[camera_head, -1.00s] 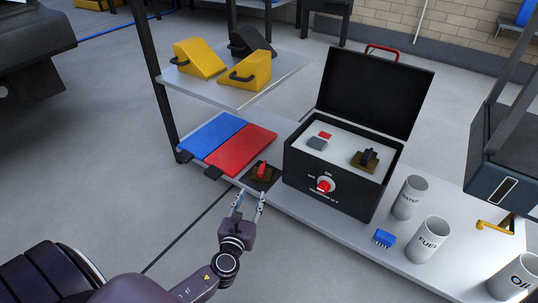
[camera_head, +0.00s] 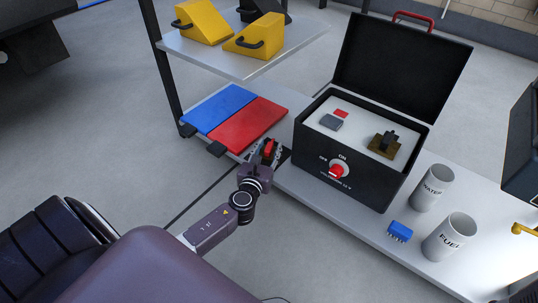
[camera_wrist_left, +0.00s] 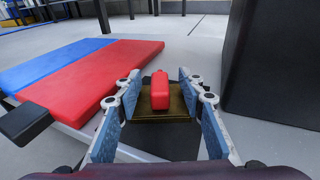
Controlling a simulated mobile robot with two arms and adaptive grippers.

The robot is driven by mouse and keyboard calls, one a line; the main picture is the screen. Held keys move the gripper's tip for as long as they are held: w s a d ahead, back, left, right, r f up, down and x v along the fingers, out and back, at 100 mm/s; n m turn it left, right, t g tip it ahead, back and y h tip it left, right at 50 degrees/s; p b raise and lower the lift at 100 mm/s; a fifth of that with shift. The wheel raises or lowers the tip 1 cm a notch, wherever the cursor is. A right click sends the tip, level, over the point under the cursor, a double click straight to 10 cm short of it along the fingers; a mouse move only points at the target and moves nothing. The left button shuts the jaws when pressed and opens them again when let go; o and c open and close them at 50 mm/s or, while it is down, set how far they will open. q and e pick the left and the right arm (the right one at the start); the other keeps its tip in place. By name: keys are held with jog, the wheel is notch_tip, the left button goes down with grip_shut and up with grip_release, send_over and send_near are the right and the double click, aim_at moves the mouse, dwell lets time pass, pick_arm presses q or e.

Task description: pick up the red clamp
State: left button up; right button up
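The red clamp (camera_head: 268,147) stands on a brownish base near the front edge of the low table, beside the black case. In the left wrist view the red clamp (camera_wrist_left: 160,90) is centred and upright. My left gripper (camera_head: 266,153) is at the clamp, partly covering it in the head view. In the left wrist view its blue-padded fingers (camera_wrist_left: 158,84) are spread, one on each side of the red clamp. A gap shows between each finger and the red part. My right gripper is not in view.
Blue (camera_head: 218,107) and red (camera_head: 248,125) slabs lie left of the clamp. The open black case (camera_head: 345,170) stands close on its right, with a dark clamp (camera_head: 384,145) inside. Further right are a blue connector (camera_head: 400,231) and grey cups (camera_head: 432,188).

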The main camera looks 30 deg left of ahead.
pick_arm(q)
jog(key=shift+w, duration=0.2)
grip_shut()
jog(key=shift+r, duration=0.1)
